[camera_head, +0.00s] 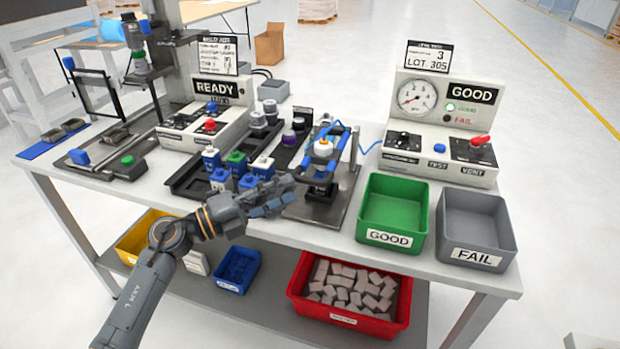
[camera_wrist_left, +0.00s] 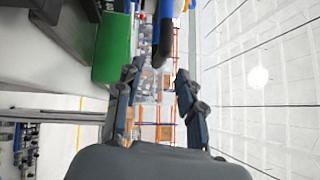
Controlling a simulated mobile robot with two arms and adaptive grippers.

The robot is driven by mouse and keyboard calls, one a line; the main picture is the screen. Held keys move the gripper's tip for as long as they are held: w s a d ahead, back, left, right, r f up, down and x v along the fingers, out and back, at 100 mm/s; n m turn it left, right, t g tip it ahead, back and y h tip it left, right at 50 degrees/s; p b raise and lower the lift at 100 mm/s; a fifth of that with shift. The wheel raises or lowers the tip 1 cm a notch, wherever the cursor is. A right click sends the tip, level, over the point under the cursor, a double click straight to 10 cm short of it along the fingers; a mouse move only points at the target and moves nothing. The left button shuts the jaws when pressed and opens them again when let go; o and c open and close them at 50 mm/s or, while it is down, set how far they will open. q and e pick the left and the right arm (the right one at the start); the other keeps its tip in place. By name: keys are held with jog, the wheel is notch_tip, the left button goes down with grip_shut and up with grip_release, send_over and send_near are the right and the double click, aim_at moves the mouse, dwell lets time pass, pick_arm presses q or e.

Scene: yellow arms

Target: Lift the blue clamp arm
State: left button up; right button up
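The blue clamp arm (camera_head: 340,145) is on the test fixture right of the table's middle in the head view. My left gripper (camera_head: 284,193) is just left of the fixture plate (camera_head: 335,208), near the table's front edge. In the left wrist view its two fingers (camera_wrist_left: 158,88) are spread with nothing between them. A blue bar with a dark rounded end (camera_wrist_left: 166,38) shows just beyond the fingertips; it looks like the clamp arm. My right gripper is not in view.
Blue- and green-topped bottles (camera_head: 236,163) stand close behind my left gripper. The green GOOD bin (camera_head: 390,239) and grey FAIL bin (camera_head: 476,255) are on the right. The gauge box (camera_head: 440,150) stands behind. A red bin (camera_head: 345,318) is on the lower shelf.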

aim_at(304, 183)
pick_arm(q)
jog(key=x, duration=0.5)
jog(key=shift+w+d, duration=0.15)
jog(key=shift+d, duration=0.15)
jog(key=shift+w+d, duration=0.2)
jog(key=shift+d, duration=0.15)
grip_shut()
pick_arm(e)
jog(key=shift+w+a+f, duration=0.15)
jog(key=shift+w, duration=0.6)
